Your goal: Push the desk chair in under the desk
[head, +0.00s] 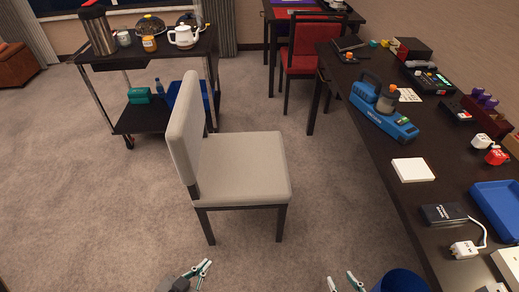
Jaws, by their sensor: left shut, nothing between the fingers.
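The desk chair (243,165) has a light grey padded seat and back with dark legs. It stands upright on the carpet in the middle of the head view, its back on the left and its seat facing right. The dark desk (385,165) runs along the right side. Bare carpet shows between the seat's front edge and the desk. My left gripper (208,264) is shut and empty at the bottom, nearer than the chair and apart from it. My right gripper (341,276) is open and empty at the bottom, right of the chair and left of a blue bin.
The blue bin (401,281) stands at the bottom right beside the desk. A dark trolley (130,58) with pots and jars stands behind the chair at the left. A red chair (306,45) stands at another table at the back. Carpet (85,215) is clear at the left.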

